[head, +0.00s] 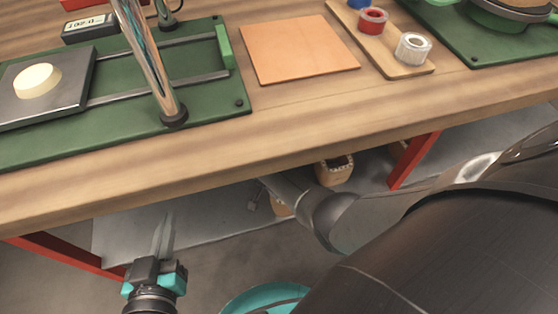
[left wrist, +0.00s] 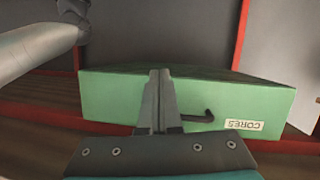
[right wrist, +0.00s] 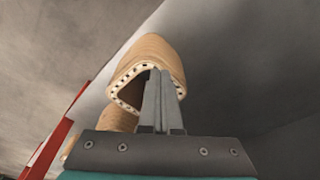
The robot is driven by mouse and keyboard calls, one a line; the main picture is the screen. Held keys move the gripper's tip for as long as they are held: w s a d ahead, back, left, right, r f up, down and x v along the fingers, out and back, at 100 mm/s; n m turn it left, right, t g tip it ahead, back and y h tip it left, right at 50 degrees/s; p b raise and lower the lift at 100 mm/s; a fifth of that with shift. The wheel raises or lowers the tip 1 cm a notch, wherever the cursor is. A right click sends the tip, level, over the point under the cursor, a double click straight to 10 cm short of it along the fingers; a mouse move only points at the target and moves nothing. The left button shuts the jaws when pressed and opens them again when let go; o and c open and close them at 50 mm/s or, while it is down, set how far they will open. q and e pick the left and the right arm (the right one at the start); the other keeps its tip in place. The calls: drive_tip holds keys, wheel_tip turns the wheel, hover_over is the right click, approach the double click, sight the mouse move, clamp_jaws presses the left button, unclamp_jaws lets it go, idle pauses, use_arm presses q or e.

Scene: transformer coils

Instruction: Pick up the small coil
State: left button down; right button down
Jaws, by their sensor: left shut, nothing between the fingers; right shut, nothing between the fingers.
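Two tan coils are under the table in the head view. I cannot tell which is the small one. In the right wrist view a hollow tan coil (right wrist: 148,52) is tilted, with part of another tan piece (right wrist: 118,121) behind it. My right gripper (right wrist: 162,74) is shut and empty, its fingertips overlapping that coil's opening; contact is unclear. My left gripper (head: 166,225) is shut and empty, low in front of the table; it also shows in the left wrist view (left wrist: 159,73).
The wooden table (head: 300,135) has red legs (head: 412,160) and a grey lower shelf (head: 205,225). On top are a green fixture (head: 205,135), an orange mat (head: 297,48) and a board with spools (head: 413,48). A green box marked CORES (left wrist: 230,95) faces my left gripper.

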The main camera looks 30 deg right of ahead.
drive_tip(key=shift+f, duration=0.25)
drive_tip(key=shift+s+f+b, duration=0.1)
drive_tip(key=shift+f+b, duration=0.15)
drive_tip(key=shift+b, duration=0.15)
use_arm(q)
drive_tip(key=shift+s+d+r+t+h, duration=0.55)
drive_tip(key=shift+d+t, duration=0.1)
drive_tip(key=shift+t, duration=0.15)
use_arm(e)
drive_tip(key=shift+s+f, duration=0.1)
drive_tip(key=shift+s, duration=0.05)
